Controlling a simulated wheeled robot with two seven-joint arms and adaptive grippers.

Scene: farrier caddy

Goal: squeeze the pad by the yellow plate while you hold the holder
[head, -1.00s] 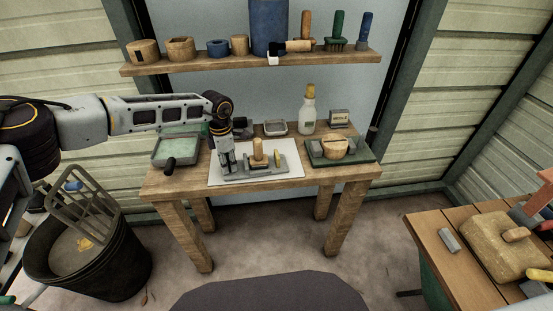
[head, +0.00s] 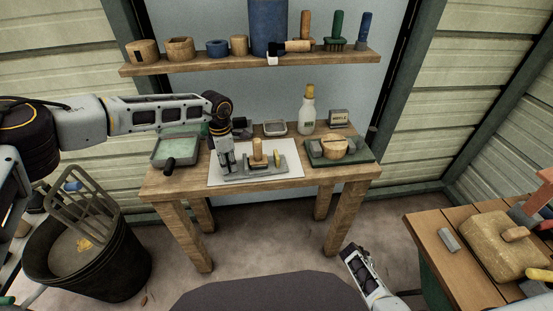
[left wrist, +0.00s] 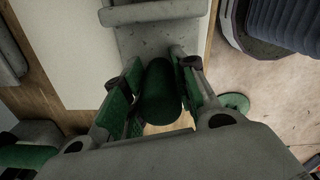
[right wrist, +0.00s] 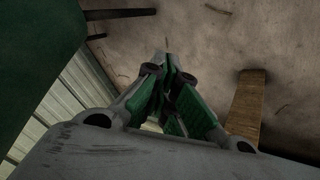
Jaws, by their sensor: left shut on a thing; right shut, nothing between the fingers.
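The grey holder (head: 255,172) lies on a white sheet on the wooden table in the head view. A yellow plate (head: 279,159) stands near its right end, with an upright wooden piece (head: 257,150) left of it. I cannot tell the pad apart clearly. My left gripper (head: 228,168) is at the holder's left end. In the left wrist view it is shut on a green post (left wrist: 160,92), with the grey holder body (left wrist: 148,38) beyond. My right gripper (head: 352,256) is low, in front of the table and apart from it. In the right wrist view it is shut and empty (right wrist: 170,85).
A shelf (head: 200,66) hangs behind. A second table (head: 430,228) stands at right, a black bin (head: 85,260) at left.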

